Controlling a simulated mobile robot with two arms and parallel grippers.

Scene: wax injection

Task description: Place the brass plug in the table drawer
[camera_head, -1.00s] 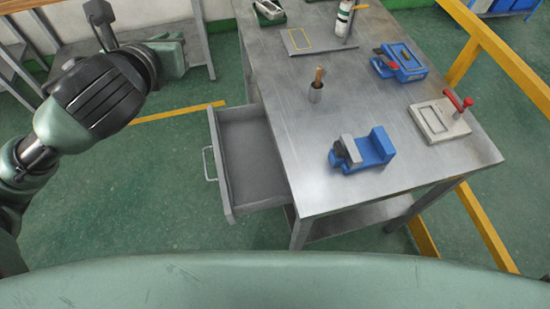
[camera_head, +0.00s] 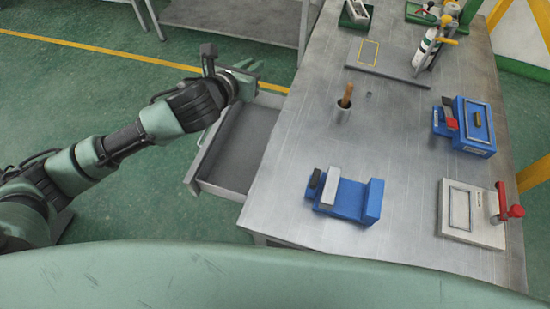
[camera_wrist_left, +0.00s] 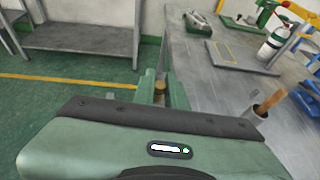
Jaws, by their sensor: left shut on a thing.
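The table drawer (camera_head: 240,155) stands open at the left side of the steel table in the head view, and its visible floor is bare. My left gripper (camera_head: 246,76) is near the drawer's far end, beside the table edge; its height over the drawer is hard to tell. In the left wrist view my left gripper (camera_wrist_left: 161,88) is shut on a small brownish-gold piece, which looks like the brass plug (camera_wrist_left: 160,86), between its fingers. The plug is not clear in the head view. My right gripper is not in view.
On the steel table (camera_head: 300,150) are a blue vise-like fixture (camera_head: 345,198), a metal cup with a wooden handle (camera_head: 343,112), a blue box device (camera_head: 474,128) and a pale mold with a red handle (camera_head: 470,213).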

